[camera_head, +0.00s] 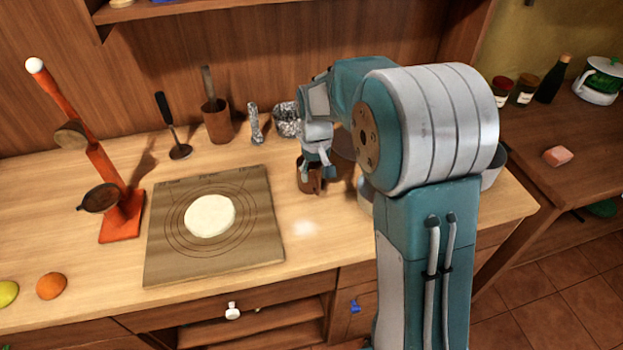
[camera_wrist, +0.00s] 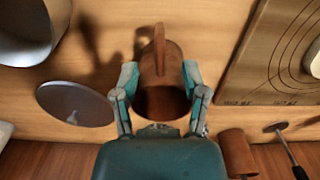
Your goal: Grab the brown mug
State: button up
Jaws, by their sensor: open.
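The brown mug (camera_head: 310,178) stands on the wooden counter, right of the pastry board, partly hidden behind my gripper (camera_head: 317,160). In the wrist view the mug (camera_wrist: 162,75) sits between the two fingers of my gripper (camera_wrist: 160,90), with its opening facing the palm and its handle pointing away at the top. The fingers are open, one on each side of the mug. I cannot tell whether they touch its wall.
A pastry board (camera_head: 165,260) with dough (camera_head: 210,215) lies to the left. A brown utensil holder (camera_head: 218,125) stands behind. In the wrist view a metal lid (camera_wrist: 75,103) and a grey pot (camera_wrist: 30,30) are close on the left.

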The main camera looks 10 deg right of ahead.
aim_at(315, 176)
jog(key=f, duration=0.4)
jog(key=shift+a+f, duration=0.1)
jog(key=shift+a, duration=0.15)
jog(key=shift+d+f, duration=0.2)
jog(key=shift+f, duration=0.2)
grip_shut()
jog(key=shift+r, duration=0.65)
jog(key=s+d+r, duration=0.2)
jog(key=s+r, duration=0.4)
jog(key=s+d+r, duration=0.2)
jog(key=s+r, duration=0.3)
jog(key=s, duration=0.2)
jog(key=shift+d+r, duration=0.3)
jog(key=shift+r, duration=0.05)
